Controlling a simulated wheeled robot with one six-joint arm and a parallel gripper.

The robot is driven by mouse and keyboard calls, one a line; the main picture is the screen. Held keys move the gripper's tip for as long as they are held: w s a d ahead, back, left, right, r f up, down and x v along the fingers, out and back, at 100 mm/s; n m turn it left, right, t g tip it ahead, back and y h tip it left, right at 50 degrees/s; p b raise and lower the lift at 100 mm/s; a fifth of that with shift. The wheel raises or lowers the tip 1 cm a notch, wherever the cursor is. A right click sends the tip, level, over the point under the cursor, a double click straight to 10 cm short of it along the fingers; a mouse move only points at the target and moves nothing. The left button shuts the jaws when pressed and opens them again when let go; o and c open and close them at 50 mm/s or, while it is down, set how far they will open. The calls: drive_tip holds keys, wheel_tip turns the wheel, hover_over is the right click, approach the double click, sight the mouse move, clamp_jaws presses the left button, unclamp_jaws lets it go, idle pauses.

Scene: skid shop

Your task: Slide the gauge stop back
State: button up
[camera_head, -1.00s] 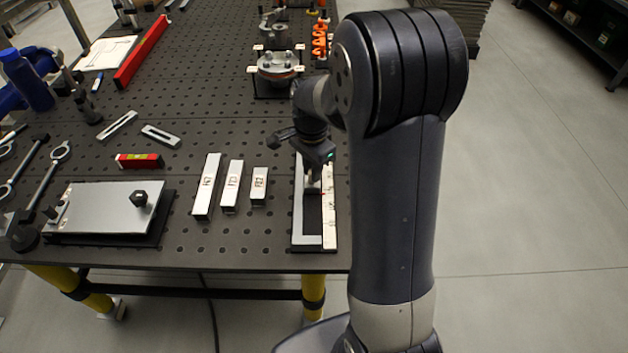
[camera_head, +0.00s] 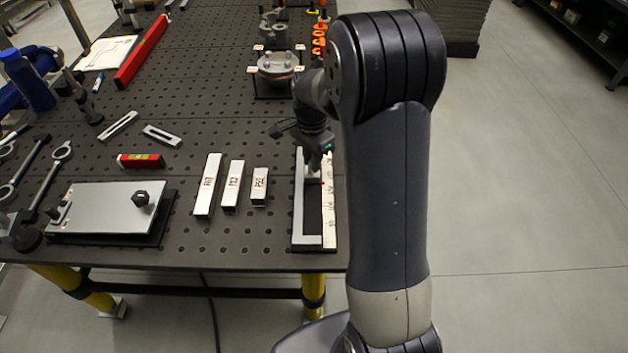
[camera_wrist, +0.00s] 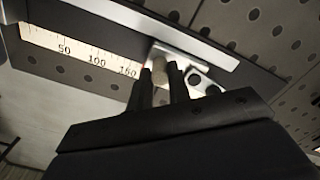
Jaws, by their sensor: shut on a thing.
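The gauge lies near the table's right edge in the head view, with a pale rail (camera_head: 299,212) and a white ruler scale (camera_head: 330,228) along its right side. In the wrist view the scale (camera_wrist: 80,48) reads 50, 100 and 150. The gauge stop (camera_wrist: 203,82) is a pale metal piece just past the 150 mark, with a light round post between my fingers. My gripper (camera_wrist: 167,72) is shut on that post. In the head view my gripper (camera_head: 316,168) is over the far part of the gauge, and my arm partly hides the stop.
Three labelled metal blocks (camera_head: 232,186) stand left of the gauge. A flat plate with a black knob (camera_head: 105,208) lies further left. A round flanged fixture (camera_head: 277,68) stands beyond the gauge. The gauge's near end is clear.

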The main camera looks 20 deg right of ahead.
drive_tip(key=shift+w+d, duration=0.1)
drive_tip(key=shift+w, duration=0.4)
drive_tip(key=shift+w+d+p, duration=0.2)
drive_tip(key=shift+w+p, duration=0.05)
drive_tip(key=shift+w, duration=0.25)
drive_tip(key=shift+w+d+p, duration=0.15)
drive_tip(key=shift+w+p, duration=0.05)
drive_tip(key=shift+w, duration=0.25)
drive_tip(key=o, duration=0.3)
drive_tip(key=shift+w, duration=0.2)
drive_tip(key=o, duration=0.5)
drive_tip(key=shift+o, duration=0.6)
drive_tip(key=shift+o, duration=0.7)
drive_tip(key=shift+r, duration=0.1)
